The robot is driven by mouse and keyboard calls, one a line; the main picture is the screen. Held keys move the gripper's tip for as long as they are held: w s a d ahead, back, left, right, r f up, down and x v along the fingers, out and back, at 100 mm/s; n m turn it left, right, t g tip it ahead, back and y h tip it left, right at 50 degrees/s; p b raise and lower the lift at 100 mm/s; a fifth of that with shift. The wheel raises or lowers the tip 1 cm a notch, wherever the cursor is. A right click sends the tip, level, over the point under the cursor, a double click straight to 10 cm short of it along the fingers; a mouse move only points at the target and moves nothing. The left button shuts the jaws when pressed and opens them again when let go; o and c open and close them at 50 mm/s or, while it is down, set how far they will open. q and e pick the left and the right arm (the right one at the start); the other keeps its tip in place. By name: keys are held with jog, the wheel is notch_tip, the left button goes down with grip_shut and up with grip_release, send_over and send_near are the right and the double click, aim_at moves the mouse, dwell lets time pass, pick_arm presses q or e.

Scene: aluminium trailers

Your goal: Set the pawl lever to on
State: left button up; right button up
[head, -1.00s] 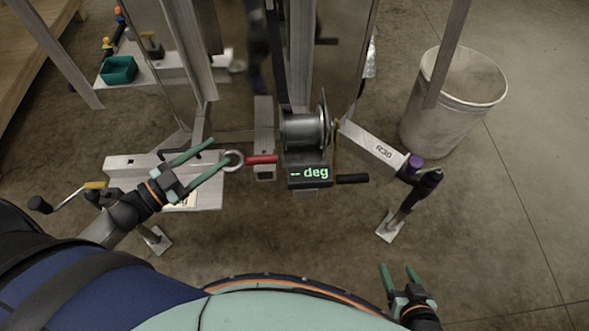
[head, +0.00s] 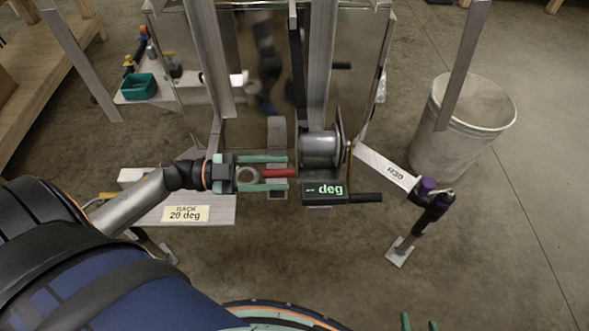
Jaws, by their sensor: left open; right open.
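The pawl lever appears to be the red handle (head: 280,173) sticking out to the left of the winch (head: 320,150), with a pale ring (head: 247,175) at its left end. My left gripper (head: 286,172) is open, its two green fingers above and below the red handle and ring in the picture. I cannot tell whether the fingers touch it. Below the winch drum is a black display (head: 324,190) with green text ending in "deg". My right gripper (head: 419,322) shows only its green fingertips at the bottom edge, apart from the winch.
A black crank handle (head: 366,198) extends right of the display. A grey bin (head: 465,120) stands at right, near an aluminium arm with a purple knob (head: 427,185). Floor at lower right is clear.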

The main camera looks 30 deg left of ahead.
aim_at(289, 173)
pick_arm(q)
jog(key=shift+x, duration=2.1)
jog(key=shift+c, duration=0.2)
grip_shut()
